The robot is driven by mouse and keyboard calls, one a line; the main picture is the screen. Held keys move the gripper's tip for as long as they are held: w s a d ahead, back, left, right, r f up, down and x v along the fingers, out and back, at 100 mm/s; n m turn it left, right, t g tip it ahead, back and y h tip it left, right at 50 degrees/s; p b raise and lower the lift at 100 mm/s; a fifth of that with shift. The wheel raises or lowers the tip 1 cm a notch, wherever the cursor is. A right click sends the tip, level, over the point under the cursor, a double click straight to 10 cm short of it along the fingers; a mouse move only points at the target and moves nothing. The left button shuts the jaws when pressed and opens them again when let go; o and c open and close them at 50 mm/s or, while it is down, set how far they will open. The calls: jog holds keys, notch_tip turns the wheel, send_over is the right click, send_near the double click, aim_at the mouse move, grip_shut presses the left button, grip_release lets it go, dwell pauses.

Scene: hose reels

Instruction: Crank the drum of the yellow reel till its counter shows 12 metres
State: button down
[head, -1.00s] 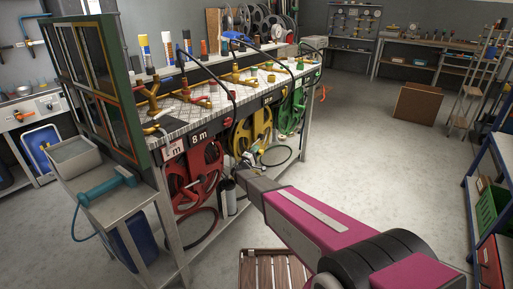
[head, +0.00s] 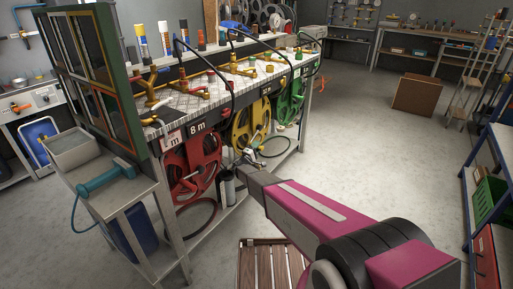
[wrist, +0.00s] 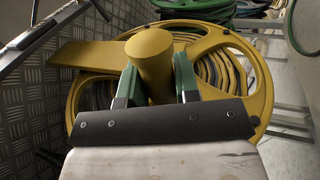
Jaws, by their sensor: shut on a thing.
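The yellow reel (head: 250,125) hangs under the bench front between a red and a green reel. Its yellow drum (wrist: 235,45) with hose wound behind the spokes fills much of the wrist view. A flat yellow crank arm (wrist: 85,55) ends in a thick round crank knob (wrist: 152,60). My gripper (wrist: 154,72) has its green fingers on either side of this knob and is shut on it. In the head view my gripper (head: 246,158) is small, at the lower part of the yellow reel. The yellow reel's counter cannot be read in these frames.
The red reel (head: 190,165) hangs left of it with a plate (head: 197,127) reading 8 m above. The green reel (head: 290,100) is to the right. A wooden slatted crate (head: 262,265) stands on the floor near my arm. Open floor lies to the right.

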jog(key=c, duration=0.8)
grip_release()
jog(key=shift+c, duration=0.2)
jog(key=v, duration=1.1)
